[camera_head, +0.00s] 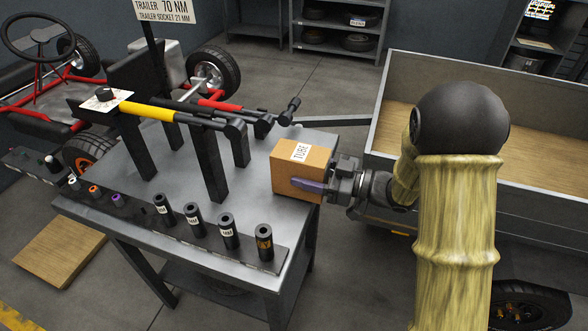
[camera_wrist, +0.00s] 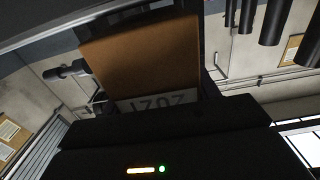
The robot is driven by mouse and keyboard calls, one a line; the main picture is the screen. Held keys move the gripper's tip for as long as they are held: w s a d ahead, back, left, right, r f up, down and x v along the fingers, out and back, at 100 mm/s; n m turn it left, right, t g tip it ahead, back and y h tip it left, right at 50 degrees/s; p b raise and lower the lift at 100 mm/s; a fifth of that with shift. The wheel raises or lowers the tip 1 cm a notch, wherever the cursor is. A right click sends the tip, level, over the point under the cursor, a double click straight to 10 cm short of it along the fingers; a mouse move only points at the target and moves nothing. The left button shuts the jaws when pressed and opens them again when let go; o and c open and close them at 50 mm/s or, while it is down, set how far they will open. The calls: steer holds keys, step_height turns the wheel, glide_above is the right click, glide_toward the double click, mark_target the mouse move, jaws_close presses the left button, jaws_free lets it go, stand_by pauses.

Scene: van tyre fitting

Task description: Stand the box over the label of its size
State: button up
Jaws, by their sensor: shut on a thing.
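A brown cardboard box (camera_head: 289,178) with a white label reading "TUBE" on its top is at the right end of the grey steel table (camera_head: 180,172). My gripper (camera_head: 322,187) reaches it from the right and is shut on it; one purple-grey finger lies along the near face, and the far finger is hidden. I cannot tell whether the box rests on the table or is just above it. In the wrist view the box (camera_wrist: 140,65) fills the upper middle. A white strip with dark upside-down characters (camera_wrist: 158,102) shows at its edge. No size label on the table is clearly readable.
Several black sockets (camera_head: 228,231) stand along the table's front edge. Torque wrenches (camera_head: 180,115) lie on a black rack left of the box. A trailer (camera_head: 480,105) with a wooden bed is at the right. Shelves (camera_head: 335,40) with tyres stand behind.

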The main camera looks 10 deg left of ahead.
mark_target(294, 170)
steer(key=a, duration=0.4)
steer(key=shift+w, duration=0.1)
steer(key=shift+d+f+b, duration=0.2)
steer(key=shift+f+b, duration=0.1)
steer(key=shift+b, duration=0.1)
steer(key=shift+f, duration=0.15)
steer(key=o, duration=1.1)
steer(key=shift+o, duration=0.2)
